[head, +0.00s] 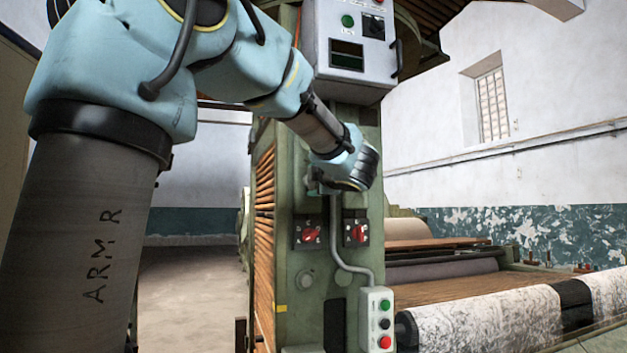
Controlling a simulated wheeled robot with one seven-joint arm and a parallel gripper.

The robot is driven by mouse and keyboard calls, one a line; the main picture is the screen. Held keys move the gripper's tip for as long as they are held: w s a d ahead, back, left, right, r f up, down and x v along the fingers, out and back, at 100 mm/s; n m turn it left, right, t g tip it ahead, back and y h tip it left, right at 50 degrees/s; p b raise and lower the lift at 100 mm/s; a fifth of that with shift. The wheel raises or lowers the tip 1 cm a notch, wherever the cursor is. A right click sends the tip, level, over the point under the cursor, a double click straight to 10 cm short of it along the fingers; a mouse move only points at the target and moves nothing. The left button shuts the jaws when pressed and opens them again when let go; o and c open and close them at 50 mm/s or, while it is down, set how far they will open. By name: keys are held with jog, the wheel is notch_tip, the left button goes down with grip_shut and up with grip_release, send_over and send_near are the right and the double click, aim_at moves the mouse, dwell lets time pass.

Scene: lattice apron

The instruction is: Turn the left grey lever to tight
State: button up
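My gripper (356,170) is at the front of the green machine column (340,205), above two red rotary switches. The dark end of my wrist faces the column, and I cannot make out the fingers or whether they touch anything. No grey lever shows clearly. A small grey-green fitting (320,187) shows just under my wrist at its left, and I cannot tell whether it is part of a lever. My wrist hides the panel area behind it, and no "tight" marking is readable.
The left red switch (310,236) and right red switch (356,233) sit below my gripper. A control box (347,60) is above it. A conduit runs down to a push-button box (377,318). Patterned fabric (490,325) on a roller lies at right. Floor is clear at left.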

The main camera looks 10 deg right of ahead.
jog(key=o, duration=1.4)
jog(key=shift+c, duration=0.2)
jog(key=s+d+b, duration=0.1)
jog(key=s+b, duration=0.1)
jog(key=s, duration=0.8)
jog(key=shift+s+d, duration=0.25)
jog(key=shift+s, duration=0.15)
jog(key=shift+w, duration=0.15)
jog(key=w+a+f+m+g+h+p, duration=0.2)
jog(key=w+f+m+g+h, duration=0.1)
jog(key=f+m, duration=0.55)
jog(key=w+a+f+m+g+h+p, duration=0.25)
jog(key=f+m, duration=0.35)
jog(key=f, duration=0.6)
jog(key=s+a+f+m+g+y+p, duration=0.1)
jog(key=s+a+f+m+g+y, duration=0.2)
jog(key=s+a+f, duration=1.4)
notch_tip(320, 180, down, 2)
jog(key=a+m+g, duration=0.1)
jog(key=m+g, duration=0.2)
jog(key=g, duration=0.4)
jog(key=shift+s+f+g, duration=0.15)
jog(key=shift+g, duration=0.2)
